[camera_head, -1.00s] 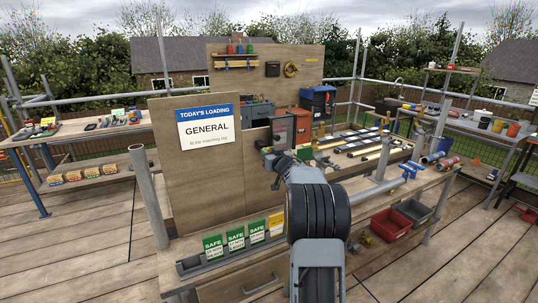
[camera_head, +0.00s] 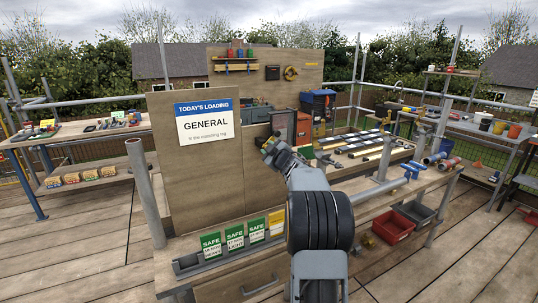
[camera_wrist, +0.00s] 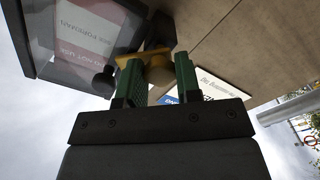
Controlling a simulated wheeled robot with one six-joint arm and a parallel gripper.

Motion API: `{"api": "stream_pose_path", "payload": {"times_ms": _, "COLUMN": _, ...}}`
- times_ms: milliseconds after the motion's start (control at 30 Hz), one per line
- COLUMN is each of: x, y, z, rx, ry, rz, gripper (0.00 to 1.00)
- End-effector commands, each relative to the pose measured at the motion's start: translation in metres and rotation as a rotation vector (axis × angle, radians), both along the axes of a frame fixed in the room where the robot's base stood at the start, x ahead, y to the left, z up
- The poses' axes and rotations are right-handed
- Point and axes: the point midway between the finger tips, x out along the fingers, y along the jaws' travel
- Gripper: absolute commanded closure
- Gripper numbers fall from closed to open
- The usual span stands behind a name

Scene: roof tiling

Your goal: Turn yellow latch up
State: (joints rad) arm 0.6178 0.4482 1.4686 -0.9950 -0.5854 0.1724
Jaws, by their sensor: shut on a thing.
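The yellow latch (camera_wrist: 148,54) shows in the wrist view as a flat bar with a rounded yellow knob, beside a dark-framed, clear-fronted box (camera_wrist: 80,72). My gripper (camera_wrist: 157,70) has its two green fingers shut on the latch, one on either side of the knob. The bar lies nearly crosswise, slightly tilted, in this view. In the head view my gripper (camera_head: 268,147) is at the right side of the wooden board, at the front of the same box (camera_head: 284,122); the latch is mostly hidden there.
A dark round knob (camera_wrist: 104,80) sits on the box front, close to the left finger. A sign reading GENERAL (camera_head: 207,122) hangs on the board left of my gripper. A bench with strips (camera_head: 362,145) lies to the right. Green SAFE cards (camera_head: 234,236) stand below.

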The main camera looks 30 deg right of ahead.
Motion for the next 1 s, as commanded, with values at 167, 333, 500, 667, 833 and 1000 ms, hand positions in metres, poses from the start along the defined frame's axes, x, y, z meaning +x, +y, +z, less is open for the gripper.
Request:
{"api": "stream_pose_path", "payload": {"times_ms": 167, "x": 0.0001, "y": -0.0001, "z": -0.0029, "rx": -0.166, "ry": 0.022, "rz": -0.001, "gripper": 0.92}}
{"api": "stream_pose_path", "payload": {"times_ms": 333, "x": 0.0, "y": -0.0001, "z": -0.0033, "rx": -0.325, "ry": 0.045, "rz": -0.001, "gripper": 0.92}}
{"api": "stream_pose_path", "payload": {"times_ms": 500, "x": 0.0, "y": -0.0002, "z": -0.0026, "rx": -0.477, "ry": 0.065, "rz": 0.0, "gripper": 0.92}}
{"api": "stream_pose_path", "payload": {"times_ms": 667, "x": -0.0001, "y": 0.0, "z": -0.0021, "rx": -0.601, "ry": 0.082, "rz": 0.0, "gripper": 0.92}}
{"api": "stream_pose_path", "payload": {"times_ms": 833, "x": 0.0, "y": -0.0002, "z": -0.0014, "rx": -0.706, "ry": 0.096, "rz": -0.001, "gripper": 0.92}}
{"api": "stream_pose_path", "payload": {"times_ms": 1000, "x": 0.0, "y": -0.0002, "z": -0.0011, "rx": -0.779, "ry": 0.107, "rz": -0.001, "gripper": 0.92}}
